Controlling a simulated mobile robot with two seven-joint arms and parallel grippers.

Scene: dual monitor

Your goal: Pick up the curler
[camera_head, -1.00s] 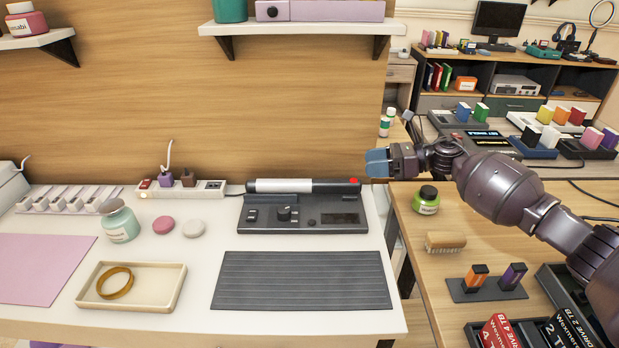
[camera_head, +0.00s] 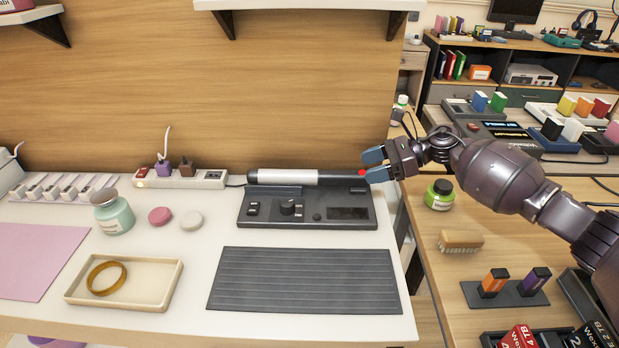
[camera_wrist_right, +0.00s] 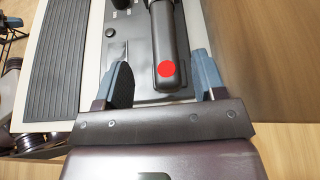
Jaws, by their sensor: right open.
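The curler (camera_head: 300,177) is a rod with a silver middle and black ends, lying along the back of a dark control unit (camera_head: 307,209) on the white table. Its right end bears a red dot. My right gripper (camera_head: 371,166) is open at that end. In the right wrist view, the curler's black end (camera_wrist_right: 168,50) with the red dot lies between the spread fingers of the gripper (camera_wrist_right: 166,86), nearer the right one. I cannot tell whether a finger touches it. My left gripper is not in view.
A grey ribbed mat (camera_head: 306,280) lies in front of the unit. A beige tray (camera_head: 168,286) with a ring, a teal jar (camera_head: 114,214) and a power strip (camera_head: 206,179) stand to the left. A wooden wall rises behind. A green jar (camera_head: 439,195) stands on the right table.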

